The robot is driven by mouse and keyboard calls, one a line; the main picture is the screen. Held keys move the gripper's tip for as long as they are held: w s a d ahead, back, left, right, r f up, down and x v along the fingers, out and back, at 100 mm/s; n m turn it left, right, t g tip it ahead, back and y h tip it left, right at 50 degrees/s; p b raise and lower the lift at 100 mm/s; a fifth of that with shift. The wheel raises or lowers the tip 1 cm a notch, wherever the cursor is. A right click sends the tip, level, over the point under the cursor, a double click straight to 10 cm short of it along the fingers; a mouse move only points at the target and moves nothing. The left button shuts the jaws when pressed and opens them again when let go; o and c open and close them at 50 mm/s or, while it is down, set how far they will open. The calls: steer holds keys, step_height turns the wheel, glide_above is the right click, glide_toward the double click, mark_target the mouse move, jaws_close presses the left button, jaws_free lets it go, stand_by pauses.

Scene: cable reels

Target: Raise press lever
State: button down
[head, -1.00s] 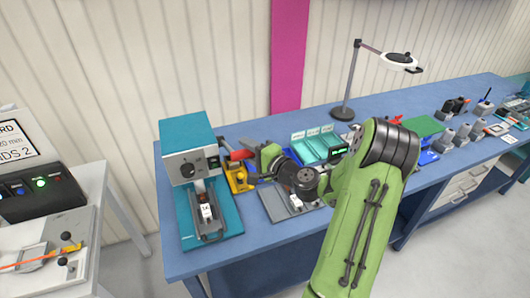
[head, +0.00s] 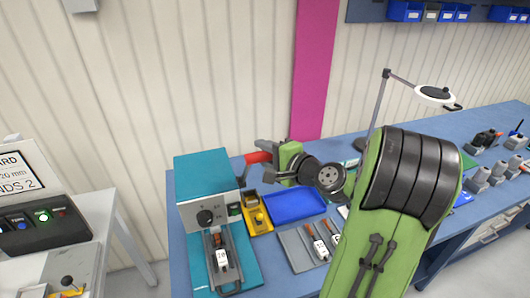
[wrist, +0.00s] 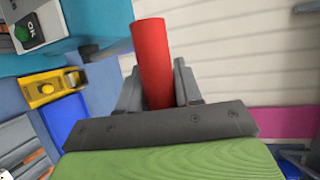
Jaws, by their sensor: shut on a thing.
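The press (head: 206,190) is a teal-topped box with a dark knob on its front, on the blue bench. Its lever ends in a red handle (head: 258,157), sticking out to the right of the box near the height of its top. My gripper (head: 272,153) is shut on the red handle. In the wrist view the red handle (wrist: 152,55) stands between my two grey fingers, its far end free above them. The lever's pivot is not clearly visible. A white-labelled part (head: 221,259) lies in the fixture below the press.
A yellow fixture (head: 257,220) and a blue tray (head: 295,205) lie below and beside my gripper. A grey tray (head: 290,246) holds several parts. A lamp (head: 383,110) stands behind my arm. The wall is close behind the bench.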

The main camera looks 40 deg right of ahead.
stand_by(0.4)
steer(key=c, duration=1.1)
jaws_free()
steer(key=shift+f, duration=0.1)
steer(key=shift+o, duration=1.2)
steer(key=shift+w+d, duration=0.1)
steer(key=shift+w, duration=0.15)
steer(key=shift+s, duration=0.1)
steer(key=p+v, duration=0.1)
steer(key=v, duration=1.4)
steer(key=shift+s, duration=0.35)
